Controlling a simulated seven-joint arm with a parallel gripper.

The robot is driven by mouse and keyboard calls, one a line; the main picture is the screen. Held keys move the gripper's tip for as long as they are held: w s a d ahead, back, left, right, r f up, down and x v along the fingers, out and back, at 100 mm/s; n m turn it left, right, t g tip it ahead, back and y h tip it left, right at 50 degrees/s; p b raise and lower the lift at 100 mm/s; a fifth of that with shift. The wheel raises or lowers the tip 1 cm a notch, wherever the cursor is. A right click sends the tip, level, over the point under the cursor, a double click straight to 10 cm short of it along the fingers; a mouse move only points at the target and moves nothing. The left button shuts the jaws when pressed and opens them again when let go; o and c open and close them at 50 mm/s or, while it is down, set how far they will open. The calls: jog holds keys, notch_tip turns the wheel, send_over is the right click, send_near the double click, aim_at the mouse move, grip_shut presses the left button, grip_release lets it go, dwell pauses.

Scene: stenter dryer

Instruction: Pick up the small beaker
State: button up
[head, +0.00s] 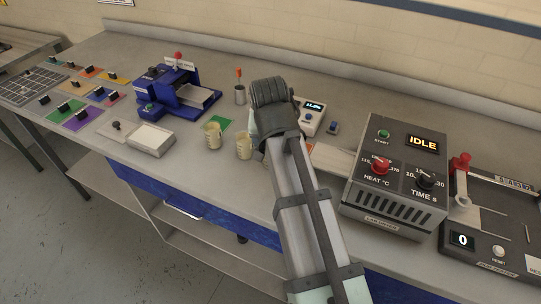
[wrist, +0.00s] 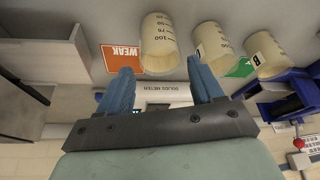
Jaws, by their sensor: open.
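Three cream beakers with printed scales show in the wrist view. One (wrist: 158,45) stands in front of the gap between my fingers, close to an orange WEAK card (wrist: 122,58). A middle beaker (wrist: 212,48) and a right beaker marked B (wrist: 266,58) stand to its right. I cannot tell for sure which is the small beaker. My gripper (wrist: 160,72) is open with nothing between its blue fingers. In the head view two beakers show, one at left (head: 211,136) and one (head: 244,146) beside my arm. My arm hides the third beaker and my fingertips.
A solids meter (head: 310,117) stands behind my arm. A grey heater box (head: 394,180) reading IDLE is on the right. A green card (head: 219,123) lies behind the beakers.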

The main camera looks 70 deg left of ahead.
jog(key=shift+x, duration=3.45)
jog(key=shift+s+d, duration=0.2)
jog(key=shift+c, duration=0.5)
jog(key=c, duration=0.7)
